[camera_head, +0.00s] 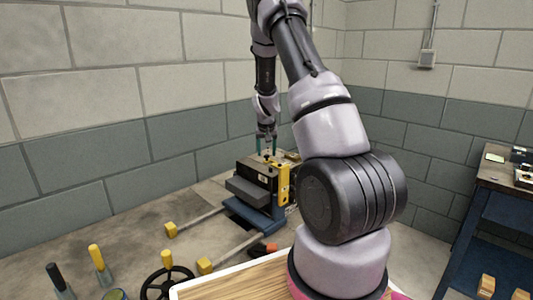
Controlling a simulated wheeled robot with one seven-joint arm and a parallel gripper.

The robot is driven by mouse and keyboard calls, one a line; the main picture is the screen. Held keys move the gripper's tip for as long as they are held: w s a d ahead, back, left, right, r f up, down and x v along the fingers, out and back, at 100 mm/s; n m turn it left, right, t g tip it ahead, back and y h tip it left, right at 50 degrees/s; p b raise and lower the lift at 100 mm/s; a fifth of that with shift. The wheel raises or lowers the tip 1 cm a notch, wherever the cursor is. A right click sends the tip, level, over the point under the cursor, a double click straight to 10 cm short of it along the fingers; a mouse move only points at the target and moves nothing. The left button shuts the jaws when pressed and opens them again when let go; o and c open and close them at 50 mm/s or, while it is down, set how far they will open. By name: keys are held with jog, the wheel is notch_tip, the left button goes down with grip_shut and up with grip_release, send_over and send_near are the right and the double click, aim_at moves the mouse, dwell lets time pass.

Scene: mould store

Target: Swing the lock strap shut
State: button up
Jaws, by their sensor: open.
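A dark, blocky mould (250,182) sits on a blue stand (252,215) near the middle of the picture. A yellow strap-like piece (283,182) runs upright on the mould's right side; this looks like the lock strap, but its exact angle is too small to tell. My gripper (266,145) points down just above the top of the mould, with its fingers apart and nothing seen between them. I cannot tell whether a fingertip touches the mould or the strap. My arm hides what lies right of the mould.
Two rods with yellow ends (171,229) stick out toward the front left. A black handwheel (167,284) and several upright handles (97,258) stand at the lower left. A wooden board (240,284) is at the front. A blue bench (500,205) stands at the right, and block walls close the back.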

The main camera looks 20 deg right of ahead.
jog(key=shift+w+d+f, duration=0.1)
jog(key=shift+w+f, duration=0.05)
jog(key=shift+f, duration=0.25)
grip_shut()
dwell(1.2)
